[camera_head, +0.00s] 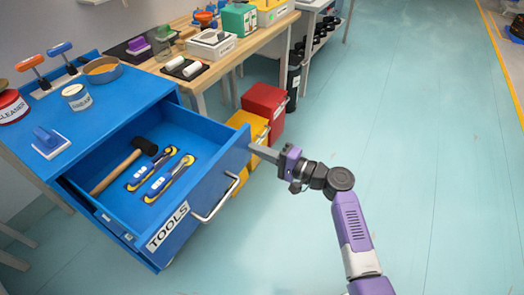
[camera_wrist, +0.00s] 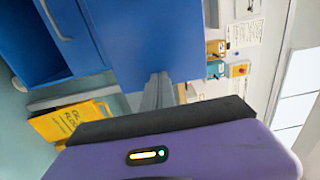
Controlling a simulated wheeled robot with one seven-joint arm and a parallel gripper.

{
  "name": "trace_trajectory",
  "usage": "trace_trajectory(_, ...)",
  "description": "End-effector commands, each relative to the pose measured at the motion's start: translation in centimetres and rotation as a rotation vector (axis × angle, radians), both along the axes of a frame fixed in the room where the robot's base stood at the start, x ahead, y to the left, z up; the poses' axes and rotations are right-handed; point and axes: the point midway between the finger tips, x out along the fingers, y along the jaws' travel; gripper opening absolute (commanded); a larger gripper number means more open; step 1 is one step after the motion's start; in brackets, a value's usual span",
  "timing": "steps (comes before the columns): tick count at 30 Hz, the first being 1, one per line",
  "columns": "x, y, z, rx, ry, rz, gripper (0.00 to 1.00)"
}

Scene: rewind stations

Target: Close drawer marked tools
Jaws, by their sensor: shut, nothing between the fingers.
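The drawer marked TOOLS (camera_head: 195,213) is pulled well out of the blue cabinet (camera_head: 118,105). Its front carries a white label (camera_head: 167,227) and a metal bar handle (camera_head: 217,200). Inside lie a hammer (camera_head: 124,165) and two blue-and-yellow tools (camera_head: 166,177). My gripper (camera_head: 254,150) is shut and empty, at the right end of the drawer front near its top corner. I cannot tell whether it touches the drawer. In the wrist view the shut fingers (camera_wrist: 157,92) lie in front of a blue panel (camera_wrist: 145,35), and a bar handle (camera_wrist: 56,20) shows at upper left.
A yellow bin (camera_head: 247,124) and a red bin (camera_head: 266,106) stand on the floor behind the drawer. A wooden workbench (camera_head: 228,53) with supplies stands beyond. Cans and tools sit on the cabinet top. The floor (camera_head: 430,150) to the right is clear.

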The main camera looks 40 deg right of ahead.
Motion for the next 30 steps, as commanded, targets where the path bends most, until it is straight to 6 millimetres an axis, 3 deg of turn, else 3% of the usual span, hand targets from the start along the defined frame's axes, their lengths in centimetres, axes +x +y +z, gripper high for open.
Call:
trace_trajectory(8, 0.1, 0.0, 0.0, 0.000, 0.000, 0.000, 0.00)
trace_trajectory(14, 1.7, 0.6, -0.2, -0.002, -0.001, 0.004, 0.00)
trace_trajectory(20, 5.6, 1.7, -0.3, -0.002, -0.003, 0.005, 0.00)
trace_trajectory(30, 14.7, 4.1, -0.5, -0.002, -0.004, 0.005, 0.00)
